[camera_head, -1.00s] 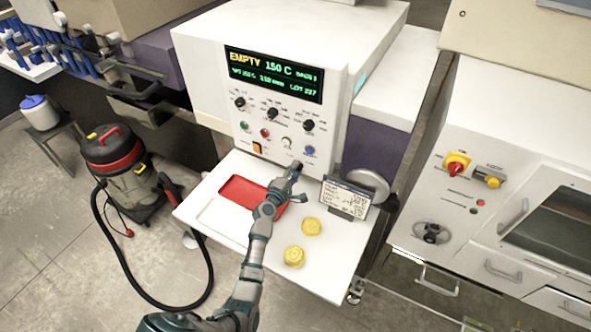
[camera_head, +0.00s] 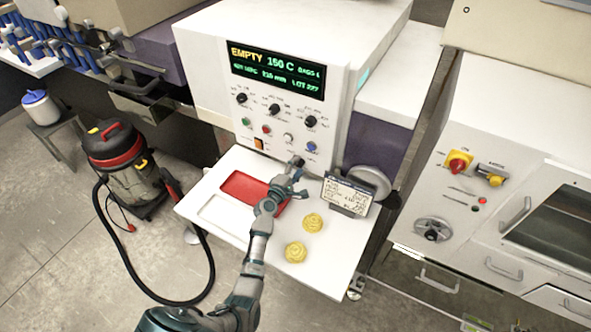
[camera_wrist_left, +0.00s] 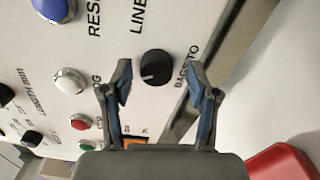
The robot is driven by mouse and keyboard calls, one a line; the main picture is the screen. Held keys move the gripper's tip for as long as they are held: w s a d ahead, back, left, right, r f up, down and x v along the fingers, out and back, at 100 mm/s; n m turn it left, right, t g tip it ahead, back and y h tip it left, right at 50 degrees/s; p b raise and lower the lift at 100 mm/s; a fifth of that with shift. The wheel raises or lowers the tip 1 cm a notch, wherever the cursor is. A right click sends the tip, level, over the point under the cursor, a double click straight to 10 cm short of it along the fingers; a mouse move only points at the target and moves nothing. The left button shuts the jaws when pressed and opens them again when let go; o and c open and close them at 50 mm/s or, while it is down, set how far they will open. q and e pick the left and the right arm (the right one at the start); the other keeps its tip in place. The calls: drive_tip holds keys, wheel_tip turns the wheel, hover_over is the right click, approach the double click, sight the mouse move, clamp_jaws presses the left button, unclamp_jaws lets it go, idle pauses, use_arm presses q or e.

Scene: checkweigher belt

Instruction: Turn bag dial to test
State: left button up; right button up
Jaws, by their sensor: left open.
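The bag dial (camera_wrist_left: 155,67) is a round black knob with a pale mark on its left side in the left wrist view. Lettering starting "BAGS TO" runs beside it, with "LINE" above. My left gripper (camera_wrist_left: 160,82) is open, its two blue-padded fingers to either side of the dial's near side, with nothing held. I cannot tell whether they touch it. In the head view the left gripper (camera_head: 298,176) is just in front of the lower control panel and largely hides this dial. My right gripper is not in view.
Above are black dials (camera_head: 274,109), a white button (camera_head: 288,138), a blue button (camera_head: 310,147) and an orange switch (camera_head: 258,143). The white shelf (camera_head: 220,178) carries a red tray (camera_head: 240,187), a sign (camera_head: 347,194) and two yellow pieces (camera_head: 295,252).

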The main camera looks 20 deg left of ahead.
use_arm(q)
drive_tip(key=s+a, duration=0.1)
drive_tip(key=s, duration=1)
drive_tip(key=shift+s, duration=0.4)
drive_tip(key=shift+f, duration=0.1)
